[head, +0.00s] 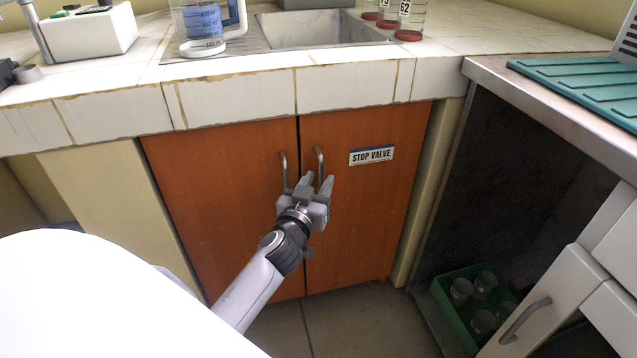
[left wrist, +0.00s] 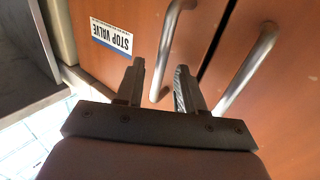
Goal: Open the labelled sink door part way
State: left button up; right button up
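The labelled sink door (head: 360,220) is the right one of two orange-brown doors and looks closed. It bears a "STOP VALVE" label (head: 371,155), which shows inverted in the left wrist view (left wrist: 111,37). Its curved metal handle (head: 319,160) is near the gap between the doors. My left gripper (head: 316,182) is open at this handle's lower part. In the left wrist view, the handle (left wrist: 170,45) appears between the two open fingers (left wrist: 160,68), with no clear contact. My right gripper is not in view.
The left sink door (head: 220,190) is closed, its handle (head: 284,172) close beside my gripper. The tiled counter edge (head: 240,98) overhangs above. At right, a dark open bay holds a green crate (head: 445,308) with jars, beside a white drawer front (head: 545,310).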

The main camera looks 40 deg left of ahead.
pick_arm(q)
jog(key=shift+w+a, duration=0.15)
jog(key=shift+w, duration=0.3)
grip_shut()
jog(key=c, duration=0.7)
grip_release()
jog(key=shift+s, duration=0.1)
